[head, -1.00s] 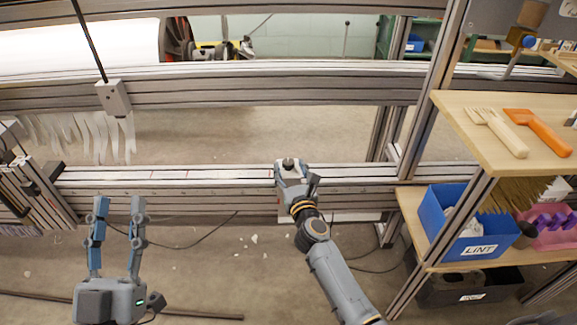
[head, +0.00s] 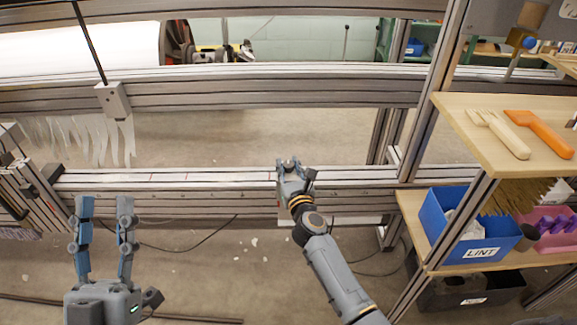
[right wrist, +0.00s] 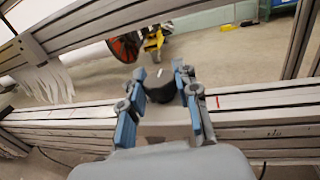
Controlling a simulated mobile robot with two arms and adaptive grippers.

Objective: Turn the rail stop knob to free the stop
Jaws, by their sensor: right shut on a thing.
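The dark round rail stop knob (right wrist: 160,88) stands on the rail between the two blue-grey fingers of my right gripper (right wrist: 165,92). A short pale mark shows on its top. In the head view the knob (head: 289,163) is mostly hidden by my right gripper (head: 291,168), which is shut on it. The stop's body under the knob is largely hidden by the gripper. The pale front rail (head: 170,178) runs left to right and carries short red marks. My left gripper (head: 105,205) is open and empty, in front of the rail at the left.
A blue LINT bin (head: 470,236) stands below. Cables lie on the floor.

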